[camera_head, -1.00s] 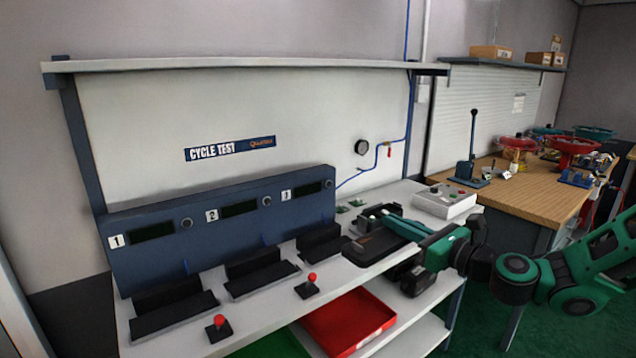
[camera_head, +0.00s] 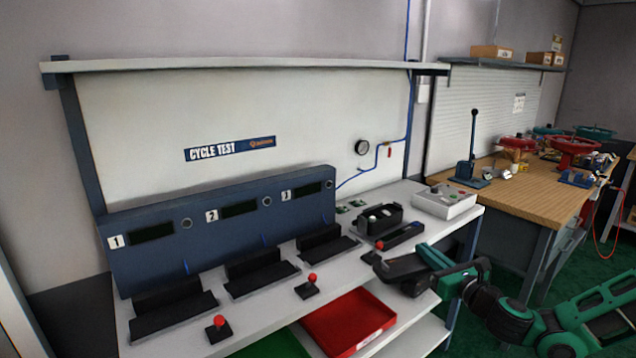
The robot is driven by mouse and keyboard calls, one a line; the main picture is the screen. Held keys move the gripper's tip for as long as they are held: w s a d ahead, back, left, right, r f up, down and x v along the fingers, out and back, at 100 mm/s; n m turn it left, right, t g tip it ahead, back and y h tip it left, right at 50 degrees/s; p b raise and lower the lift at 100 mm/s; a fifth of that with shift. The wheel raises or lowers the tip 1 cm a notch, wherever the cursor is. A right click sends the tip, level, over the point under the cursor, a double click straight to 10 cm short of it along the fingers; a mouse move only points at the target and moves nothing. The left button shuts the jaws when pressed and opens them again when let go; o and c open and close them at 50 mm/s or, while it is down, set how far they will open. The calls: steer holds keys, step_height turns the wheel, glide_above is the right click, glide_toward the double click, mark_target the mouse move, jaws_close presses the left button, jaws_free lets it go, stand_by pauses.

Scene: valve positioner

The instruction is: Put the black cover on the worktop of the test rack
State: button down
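The black cover (camera_head: 404,236) appears to be the flat dark slab lying on the worktop (camera_head: 352,268) of the test rack, near its right end. It lies in front of an open black housing (camera_head: 380,219) with pale round parts inside. My gripper (camera_head: 402,275) is just in front of the worktop's front edge, below and apart from the slab. Its dark fingers look spread, with nothing seen between them. The fingers hide part of the front edge.
Joysticks with red balls (camera_head: 312,280) stand along the worktop's front, one close to my gripper. Black cradles (camera_head: 262,272) stand behind them. A red tray (camera_head: 348,322) sits on the lower shelf.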

steer(key=shift+w+d+f+m+h, duration=0.15)
steer(key=shift+d+f+h, duration=0.1)
steer(key=shift+f, duration=0.5)
steer(key=shift+d+f+m+h, duration=0.15)
steer(key=shift+d+f+h, duration=0.1)
steer(key=shift+f, duration=0.45)
steer(key=shift+d, duration=0.1)
